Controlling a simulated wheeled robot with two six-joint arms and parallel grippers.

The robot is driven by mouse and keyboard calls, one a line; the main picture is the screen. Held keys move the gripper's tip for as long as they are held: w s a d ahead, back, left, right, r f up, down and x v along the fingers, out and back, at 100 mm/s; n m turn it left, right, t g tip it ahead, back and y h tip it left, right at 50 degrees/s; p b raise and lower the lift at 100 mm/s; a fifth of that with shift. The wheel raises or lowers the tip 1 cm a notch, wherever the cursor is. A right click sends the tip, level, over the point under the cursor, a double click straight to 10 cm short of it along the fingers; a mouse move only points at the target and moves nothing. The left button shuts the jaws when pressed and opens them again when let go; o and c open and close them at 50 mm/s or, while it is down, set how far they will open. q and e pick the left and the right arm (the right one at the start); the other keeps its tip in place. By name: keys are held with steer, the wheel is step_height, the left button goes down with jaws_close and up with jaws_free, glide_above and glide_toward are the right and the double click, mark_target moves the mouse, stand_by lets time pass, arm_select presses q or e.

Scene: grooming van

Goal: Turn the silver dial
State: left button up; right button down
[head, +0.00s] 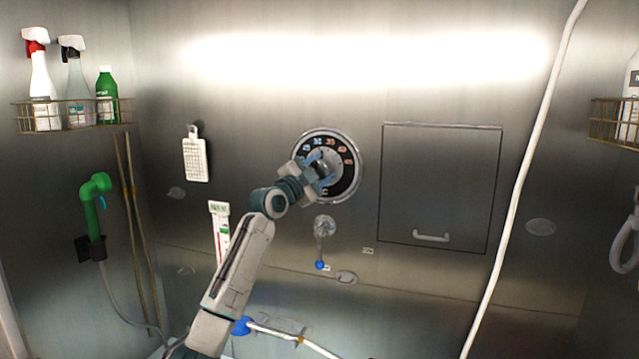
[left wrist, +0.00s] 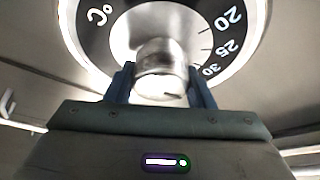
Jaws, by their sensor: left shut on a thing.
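The silver dial (left wrist: 160,68) is a round metal knob at the middle of a black temperature ring (head: 349,187) with numbers and a °C mark, set on the steel wall. In the left wrist view the ring (left wrist: 98,38) fills the top, with 20, 25 and 30 at the right. My left gripper (head: 322,171) reaches up to the dial from the lower left. In the left wrist view its two blue fingers (left wrist: 160,84) stand on either side of the knob, shut on it. In the head view the gripper hides part of the knob. My right gripper is in neither view.
A small lever with a blue tip (head: 320,265) hangs below the dial. A hatch (head: 440,185) with a handle is to the right, and a white hose (head: 520,175) runs beyond it. A green sprayer (head: 92,205) hangs far left.

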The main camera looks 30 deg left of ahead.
arm_select(q)
steer(key=m+g, duration=0.1)
steer(key=m, duration=0.1)
steer(key=shift+m+h+b, duration=0.3)
steer(key=shift+m+b, duration=0.1)
steer(key=shift+m+g+h, duration=0.3)
steer(key=shift+m+g, duration=0.1)
steer(key=shift+m, duration=0.7)
steer(key=o, duration=1)
steer(key=shift+c, duration=0.2)
